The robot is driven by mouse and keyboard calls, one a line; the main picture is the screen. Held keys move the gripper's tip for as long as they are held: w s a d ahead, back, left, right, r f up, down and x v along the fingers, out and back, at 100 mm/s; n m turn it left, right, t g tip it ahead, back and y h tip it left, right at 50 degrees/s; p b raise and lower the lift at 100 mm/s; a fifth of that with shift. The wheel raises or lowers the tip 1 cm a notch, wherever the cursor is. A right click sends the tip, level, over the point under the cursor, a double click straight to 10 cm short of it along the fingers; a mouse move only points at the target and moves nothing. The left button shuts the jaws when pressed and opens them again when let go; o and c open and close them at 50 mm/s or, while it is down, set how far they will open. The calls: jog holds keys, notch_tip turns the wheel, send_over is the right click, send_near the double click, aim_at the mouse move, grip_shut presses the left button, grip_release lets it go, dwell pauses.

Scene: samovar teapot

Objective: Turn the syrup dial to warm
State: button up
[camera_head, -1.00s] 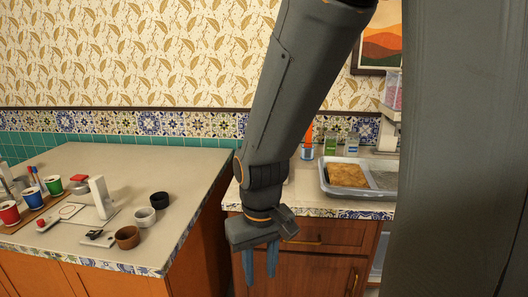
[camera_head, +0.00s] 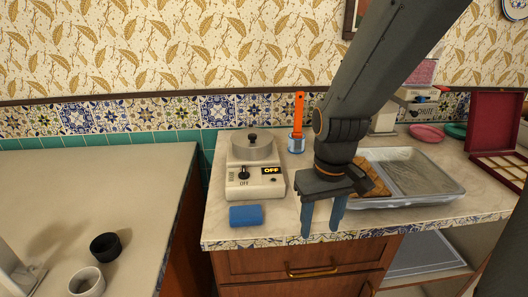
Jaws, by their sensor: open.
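A cream-coloured warmer (camera_head: 255,190) stands on the right counter, with a lidded grey pot (camera_head: 252,148) on top. On its front face is a small dark dial (camera_head: 244,173) with OFF printed below it.
A blue sponge (camera_head: 246,215) lies in front of the warmer. An orange-handled tool stands in a small container (camera_head: 297,142) behind it. A metal tray (camera_head: 425,180) with a brown slab (camera_head: 376,180) lies right of my gripper. A gap separates the left counter (camera_head: 110,190).

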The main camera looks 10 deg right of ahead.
jog(key=w+a+r+n+p, duration=0.2)
jog(key=w+a+r+n, duration=0.15)
jog(key=w, duration=0.25)
jog(key=w+a+r+n+p, duration=0.1)
jog(key=w+a+r+n, duration=0.25)
jog(key=w, duration=0.25)
notch_tip(320, 180, up, 4)
jog(key=n+p, duration=0.3)
jog(key=n, duration=0.6)
send_over(244, 168)
jog(key=shift+s+r, duration=0.15)
jog(key=shift+a+f+p, duration=0.1)
jog(key=shift+f+p, duration=0.1)
jog(key=shift+p, duration=0.1)
notch_tip(244, 168, down, 7)
jog(key=shift+f+p, duration=0.15)
jog(key=shift+p, duration=0.7)
jog(key=c, duration=1)
jog(key=shift+c, duration=0.2)
